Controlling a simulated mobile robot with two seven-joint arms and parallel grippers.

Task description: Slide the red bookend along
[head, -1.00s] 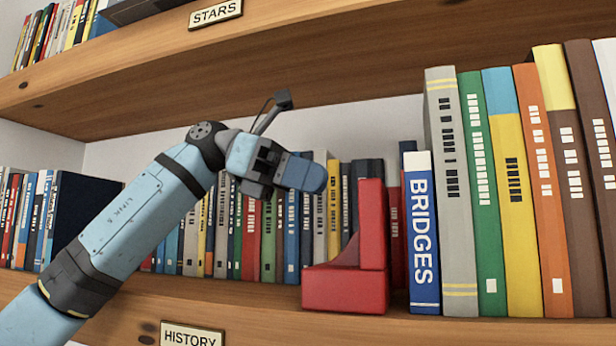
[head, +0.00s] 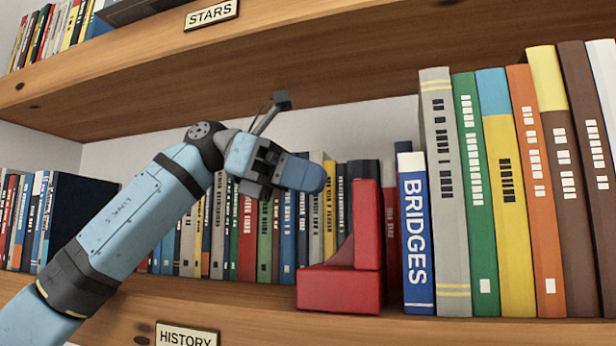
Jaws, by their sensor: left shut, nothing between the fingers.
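The red bookend (head: 340,289) stands on the middle shelf, its low foot to the left and its upright to the right. It is just left of the blue and white BRIDGES book (head: 415,235), with a narrow gap between them. My left gripper (head: 315,178) is shut and empty. It points right, above the bookend's foot and left of the top of its upright, and appears apart from it. My right gripper is out of view.
A row of upright books (head: 500,190) stands right of BRIDGES. More books (head: 248,235) stand farther back behind the arm. The upper shelf (head: 330,60) hangs above the gripper. STARS (head: 211,14) and HISTORY (head: 187,335) labels mark the shelf edges.

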